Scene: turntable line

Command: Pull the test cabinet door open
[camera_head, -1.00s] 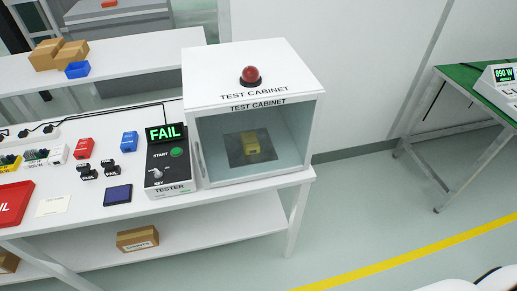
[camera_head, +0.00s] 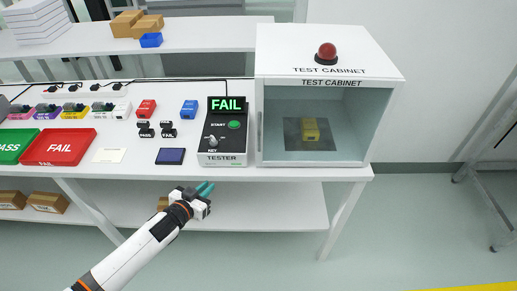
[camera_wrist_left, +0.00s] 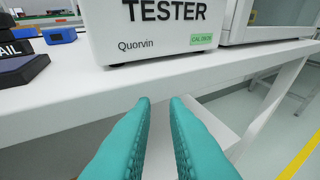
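The white test cabinet (camera_head: 330,52) stands at the right end of the workbench, with a red dome lamp on top. Its clear-fronted door (camera_head: 345,160) appears closed, with a slim upright handle (camera_head: 261,132) at the left edge. A yellow unit (camera_head: 310,130) sits on a dark mat inside. My left gripper (camera_head: 207,188) is in front of the bench, below and left of the cabinet, apart from the handle. In the left wrist view its teal fingers (camera_wrist_left: 160,100) are apart and empty, facing the bench edge below the tester. The cabinet's lower corner shows there too (camera_wrist_left: 232,25). My right gripper is not in view.
The tester (camera_head: 222,135), showing FAIL, stands directly left of the cabinet. The bench front edge (camera_head: 300,174) and lower shelf (camera_head: 265,208) are close to my left gripper. Red and green trays lie at left. The floor right of the bench (camera_head: 430,225) is clear.

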